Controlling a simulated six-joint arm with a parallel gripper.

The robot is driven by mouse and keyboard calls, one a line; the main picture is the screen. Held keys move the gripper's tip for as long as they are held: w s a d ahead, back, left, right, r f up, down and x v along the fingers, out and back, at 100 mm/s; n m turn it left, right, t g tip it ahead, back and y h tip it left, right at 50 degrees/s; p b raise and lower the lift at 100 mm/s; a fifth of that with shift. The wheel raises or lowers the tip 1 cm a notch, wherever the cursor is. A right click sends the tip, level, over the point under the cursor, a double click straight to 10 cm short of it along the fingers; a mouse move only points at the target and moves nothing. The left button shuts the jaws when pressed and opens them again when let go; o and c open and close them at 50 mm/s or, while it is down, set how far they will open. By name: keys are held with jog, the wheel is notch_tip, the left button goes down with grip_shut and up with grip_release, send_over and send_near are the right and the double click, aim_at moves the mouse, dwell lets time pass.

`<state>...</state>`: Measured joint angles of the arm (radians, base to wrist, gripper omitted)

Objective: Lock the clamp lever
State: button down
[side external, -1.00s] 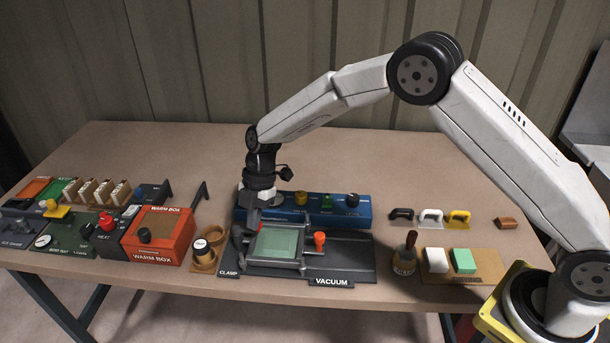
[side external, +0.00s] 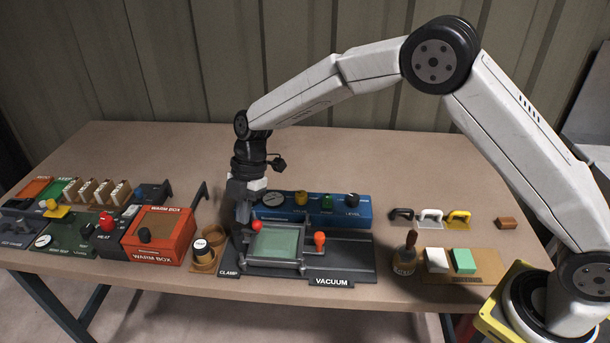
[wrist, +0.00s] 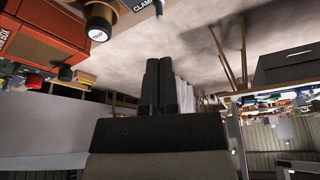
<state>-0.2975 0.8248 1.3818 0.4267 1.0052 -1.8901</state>
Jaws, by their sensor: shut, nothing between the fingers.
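The clamp lever's red knob (side external: 256,226) shows at the left end of the vacuum fixture (side external: 350,258), above the back left corner of its green-topped frame (side external: 276,243). My gripper (side external: 243,222) points down just left of the red knob, its fingers together; whether it touches the lever I cannot tell. The lever's arm is mostly hidden by the gripper and frame. In the wrist view the two dark fingers (wrist: 168,66) lie side by side and empty, with the CLAMP label (wrist: 144,4) at the top edge.
A blue level box (side external: 330,207) stands close behind the fixture. An orange knob (side external: 319,239) rises at the frame's right. A brown holder with a round cap (side external: 203,257) and the orange warm box (side external: 160,235) stand to the left. The table's back is clear.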

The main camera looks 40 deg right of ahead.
aim_at(255, 229)
jog(key=v, duration=0.6)
jog(key=shift+d+r, duration=0.25)
jog(key=shift+r, duration=0.15)
jog(key=shift+w, duration=0.1)
